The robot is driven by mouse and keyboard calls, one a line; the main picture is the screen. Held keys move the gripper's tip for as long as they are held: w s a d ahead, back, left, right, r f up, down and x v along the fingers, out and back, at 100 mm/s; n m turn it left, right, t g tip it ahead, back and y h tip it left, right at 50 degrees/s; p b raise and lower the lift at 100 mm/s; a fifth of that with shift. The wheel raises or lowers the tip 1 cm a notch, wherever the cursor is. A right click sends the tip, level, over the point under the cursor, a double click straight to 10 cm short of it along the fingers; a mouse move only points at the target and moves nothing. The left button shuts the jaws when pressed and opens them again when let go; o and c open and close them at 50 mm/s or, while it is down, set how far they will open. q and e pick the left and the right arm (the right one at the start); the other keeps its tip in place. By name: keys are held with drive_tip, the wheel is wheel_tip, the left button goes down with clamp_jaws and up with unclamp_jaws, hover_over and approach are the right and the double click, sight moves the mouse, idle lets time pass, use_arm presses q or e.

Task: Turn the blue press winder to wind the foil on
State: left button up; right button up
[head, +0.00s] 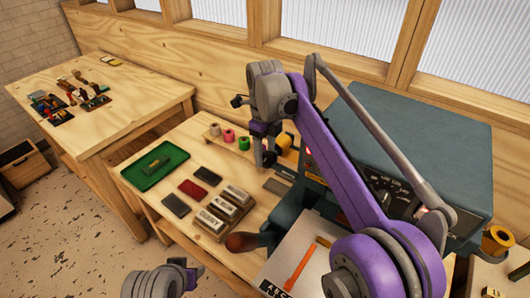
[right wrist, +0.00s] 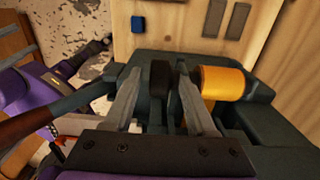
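The dark blue-grey press (head: 385,150) stands on the bench at the right, partly hidden behind my right arm. In the right wrist view, a black winder knob (right wrist: 160,78) on the press sits between the fingers of my right gripper (right wrist: 159,80). A gap shows on each side of the knob, so the gripper is open around or just above it. A gold foil roll (right wrist: 222,82) is just right of the knob; it also shows in the head view (head: 284,144) beside my right gripper (head: 265,152). My left gripper (head: 188,274) is low in the head view, away from the press; its opening is unclear.
A green tray (head: 155,166), dark blocks and type boxes (head: 222,208) lie on the bench. A brown-handled lever (head: 243,242) sticks out at the front. Another gold roll (head: 496,240) is far right.

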clamp_jaws()
use_arm(q)
drive_tip(key=shift+f, duration=0.1)
use_arm(e)
drive_tip(key=shift+s+d+f+t+y+b, duration=0.15)
drive_tip(key=shift+d+t+y+b, duration=0.1)
drive_tip(key=shift+t+y, duration=0.25)
drive_tip(key=shift+s+d+t+y+b, duration=0.1)
drive_tip(key=shift+s+t+y+b, duration=0.15)
drive_tip(key=shift+y, duration=0.35)
drive_tip(key=shift+t+y, duration=0.45)
drive_tip(key=shift+y, duration=0.15)
use_arm(q)
drive_tip(key=shift+s+f, duration=0.6)
drive_tip(key=shift+f, duration=0.3)
use_arm(e)
drive_tip(key=shift+w, duration=0.1)
drive_tip(key=shift+o, duration=0.7)
unclamp_jaws()
